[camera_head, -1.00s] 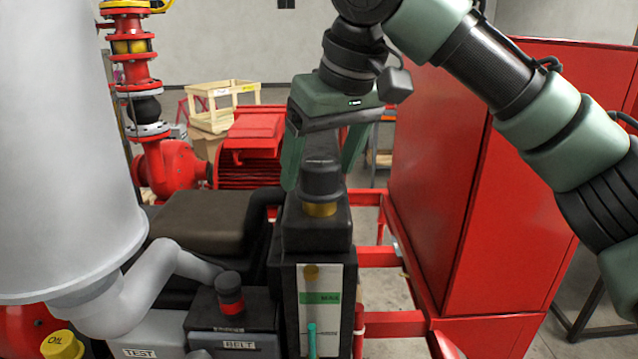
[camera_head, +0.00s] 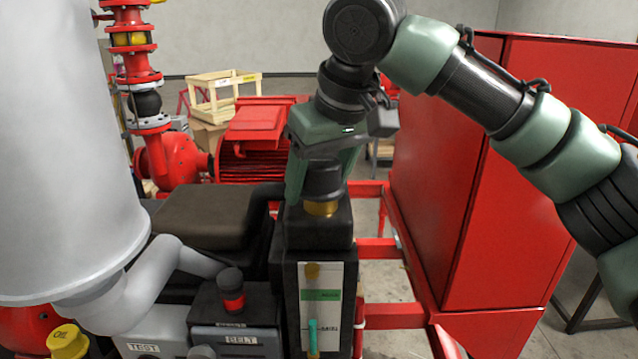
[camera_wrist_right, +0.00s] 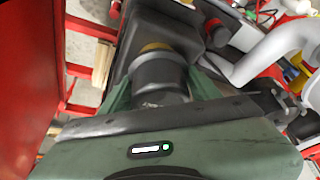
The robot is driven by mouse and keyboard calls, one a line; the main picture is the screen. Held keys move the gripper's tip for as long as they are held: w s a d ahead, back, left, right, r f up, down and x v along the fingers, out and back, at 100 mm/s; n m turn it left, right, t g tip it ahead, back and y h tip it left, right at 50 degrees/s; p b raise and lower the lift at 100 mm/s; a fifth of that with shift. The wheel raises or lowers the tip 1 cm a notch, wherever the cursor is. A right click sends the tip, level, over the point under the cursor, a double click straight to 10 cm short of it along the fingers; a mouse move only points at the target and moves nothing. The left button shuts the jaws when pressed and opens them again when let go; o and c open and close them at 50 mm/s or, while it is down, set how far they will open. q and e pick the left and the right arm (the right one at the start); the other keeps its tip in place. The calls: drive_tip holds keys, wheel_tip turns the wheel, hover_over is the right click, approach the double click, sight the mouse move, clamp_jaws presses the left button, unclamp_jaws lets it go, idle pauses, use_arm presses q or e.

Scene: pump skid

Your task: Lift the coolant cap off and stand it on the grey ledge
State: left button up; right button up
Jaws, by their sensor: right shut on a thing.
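The coolant cap (camera_head: 322,180) is a black stepped cap on a brass neck (camera_head: 321,208). It sits upright on top of the narrow black tank (camera_head: 318,236) in the head view. My right gripper (camera_head: 322,186) has come from behind and above, its green fingers on either side of the cap, and is shut on it. In the right wrist view the cap (camera_wrist_right: 160,76) is between the two fingers, with the brass neck (camera_wrist_right: 157,47) just beyond. I cannot tell for certain which surface is the grey ledge. My left gripper is not in view.
A big grey cylinder (camera_head: 65,150) with a bent pipe stands at left. A black-and-red cap (camera_head: 231,290) sits on the box marked BELT, left of the tank. A flat brown-grey pad (camera_head: 205,215) lies behind. A red cabinet (camera_head: 470,190) stands at right.

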sight(317, 159)
wheel_tip(317, 159, up, 9)
drive_tip(key=shift+a+f+b, duration=0.1)
drive_tip(key=shift+f+b, duration=0.05)
drive_tip(key=shift+b, duration=0.45)
wheel_tip(317, 159, up, 11)
drive_tip(key=p, duration=0.2)
drive_tip(key=shift+r, duration=0.2)
